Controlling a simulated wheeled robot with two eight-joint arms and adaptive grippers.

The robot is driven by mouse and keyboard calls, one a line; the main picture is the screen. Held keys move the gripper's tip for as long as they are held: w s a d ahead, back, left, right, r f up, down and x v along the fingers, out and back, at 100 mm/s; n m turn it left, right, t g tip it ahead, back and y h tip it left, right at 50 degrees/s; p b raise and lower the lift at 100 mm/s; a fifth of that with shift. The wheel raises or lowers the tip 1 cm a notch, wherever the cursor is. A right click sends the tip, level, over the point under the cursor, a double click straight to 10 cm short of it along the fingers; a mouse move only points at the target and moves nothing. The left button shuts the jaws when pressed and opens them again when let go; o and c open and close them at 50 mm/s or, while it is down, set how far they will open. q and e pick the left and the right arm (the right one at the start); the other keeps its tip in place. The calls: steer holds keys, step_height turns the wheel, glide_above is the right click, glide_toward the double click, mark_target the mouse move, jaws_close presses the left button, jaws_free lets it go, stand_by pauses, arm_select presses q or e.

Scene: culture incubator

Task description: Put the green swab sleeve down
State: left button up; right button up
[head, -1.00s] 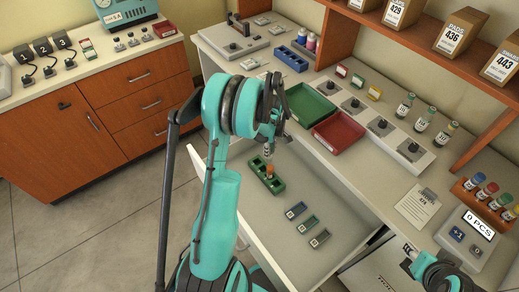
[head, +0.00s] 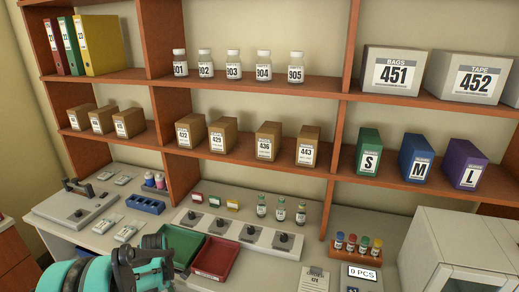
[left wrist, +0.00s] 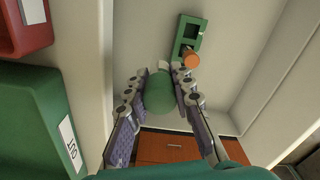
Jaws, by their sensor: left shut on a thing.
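My left gripper (left wrist: 159,76) is shut on a green rounded object, which I take to be the green swab sleeve (left wrist: 159,97), in the left wrist view. It is held between the two segmented fingers, above an open pale drawer (left wrist: 145,40). In the head view my left arm shows at the bottom left; the sleeve cannot be made out there. My right gripper is out of view.
A green rack (left wrist: 188,33) with an orange-topped item (left wrist: 190,60) lies in the drawer ahead. A green tray (head: 180,244) and red tray (head: 214,259) stand on the bench, beside a switch panel (head: 240,231). Shelves with boxes rise behind.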

mark_target(170, 290)
arm_select(q)
step_height(170, 290, up, 3)
steer(key=shift+f+p, duration=0.1)
steer(key=shift+p, duration=0.4)
steer(key=shift+s+d+r, duration=0.1)
steer(key=shift+d+r, duration=0.15)
steer(key=shift+r, duration=0.05)
steer(key=s+d+f+m+b, duration=0.2)
steer(key=s+d+m, duration=0.4)
steer(key=d+m, duration=0.7)
steer(key=m+b, duration=0.1)
steer(key=m, duration=0.5)
steer(key=shift+s+b, duration=0.3)
steer(key=shift+b, duration=0.05)
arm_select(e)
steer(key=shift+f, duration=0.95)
